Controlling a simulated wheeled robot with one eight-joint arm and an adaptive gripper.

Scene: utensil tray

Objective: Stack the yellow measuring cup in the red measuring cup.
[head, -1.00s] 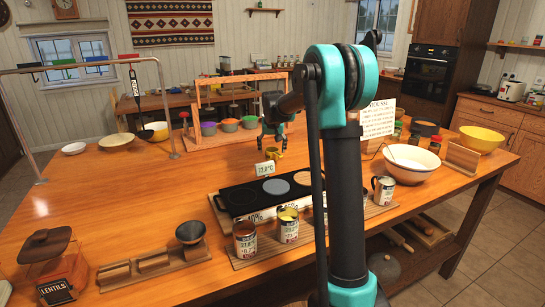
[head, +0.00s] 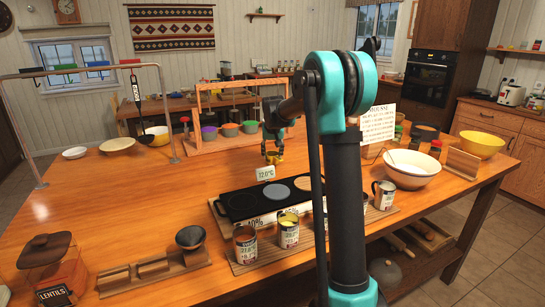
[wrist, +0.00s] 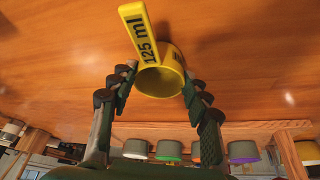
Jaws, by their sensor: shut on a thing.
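The yellow measuring cup (wrist: 160,78) is between the fingers of my gripper (wrist: 158,85) in the wrist view. The fingers press on it from both sides. Its handle, marked 125 ml, points up in that picture and its mouth faces the camera. In the head view my gripper (head: 273,153) and the small yellow cup (head: 274,158) show behind the black hob. I cannot tell whether the cup touches the table. I cannot make out a red measuring cup for sure in either view.
The wooden rack (head: 196,148) with several coloured bowls stands behind my gripper. The hob (head: 232,208) and a small temperature sign (head: 265,173) are in front. Open cans (head: 245,245) line the front. The table left of the hob is clear (head: 130,205).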

